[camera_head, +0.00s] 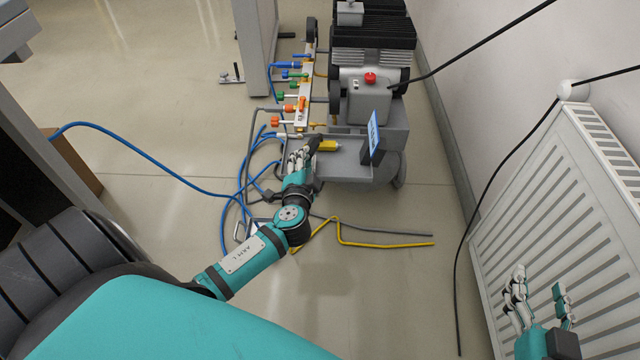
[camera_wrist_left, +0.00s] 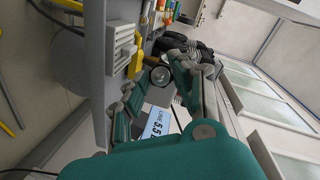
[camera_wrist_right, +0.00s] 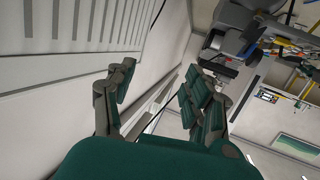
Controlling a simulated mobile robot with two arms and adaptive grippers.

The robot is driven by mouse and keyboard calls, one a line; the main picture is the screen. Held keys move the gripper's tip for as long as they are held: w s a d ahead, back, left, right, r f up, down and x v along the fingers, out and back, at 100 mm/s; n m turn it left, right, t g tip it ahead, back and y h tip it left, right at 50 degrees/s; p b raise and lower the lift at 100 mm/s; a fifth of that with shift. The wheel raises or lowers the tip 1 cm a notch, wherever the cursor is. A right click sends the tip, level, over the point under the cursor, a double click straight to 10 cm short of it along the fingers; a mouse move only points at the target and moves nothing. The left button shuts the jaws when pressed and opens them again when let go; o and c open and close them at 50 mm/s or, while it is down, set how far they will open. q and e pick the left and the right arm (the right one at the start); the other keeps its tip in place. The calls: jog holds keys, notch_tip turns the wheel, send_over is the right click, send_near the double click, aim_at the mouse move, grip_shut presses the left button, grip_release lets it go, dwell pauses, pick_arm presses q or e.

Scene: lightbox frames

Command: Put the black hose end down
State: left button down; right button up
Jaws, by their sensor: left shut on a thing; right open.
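My left gripper (camera_head: 302,154) is at the front left of the machine cart (camera_head: 348,170), by its low grey shelf. It is shut on the black hose end (camera_head: 314,142), a short dark piece just above or on the shelf; I cannot tell which. In the left wrist view the round dark face of the hose end (camera_wrist_left: 160,75) shows between the fingers (camera_wrist_left: 154,84). My right gripper (camera_head: 538,295) is open and empty in front of the white radiator (camera_head: 560,190); its spread fingers also show in the right wrist view (camera_wrist_right: 155,90).
A yellow piece (camera_head: 327,145) lies on the shelf beside the hose end. A small display (camera_head: 375,135) stands at the shelf's right. The manifold (camera_head: 303,90) with coloured valves is behind. Blue hose (camera_head: 228,195) coils and yellow and grey rods (camera_head: 385,243) lie on the floor.

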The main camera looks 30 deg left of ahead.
pick_arm(q)
jog(key=d+f+b, duration=0.2)
jog(key=d+f, duration=0.2)
jog(key=d, duration=0.1)
jog(key=shift+s, duration=0.45)
pick_arm(e)
notch_tip(320, 180, up, 10)
jog(key=a+t+y, duration=0.1)
jog(key=t+y, duration=0.1)
jog(key=t, duration=0.4)
jog(key=shift+s+a, duration=0.2)
jog(key=shift+a, duration=0.05)
pick_arm(q)
jog(key=shift+d, duration=0.1)
pick_arm(e)
jog(key=shift+r, duration=0.1)
pick_arm(q)
jog(key=shift+f+b, duration=0.25)
jog(key=shift+b, duration=0.15)
jog(key=c, duration=1.1)
grip_release()
jog(key=shift+o, duration=0.2)
pick_arm(e)
jog(key=shift+s+r+t+y, duration=0.3)
jog(key=shift+s+r+t, duration=0.2)
jog(key=shift+r+t, duration=0.4)
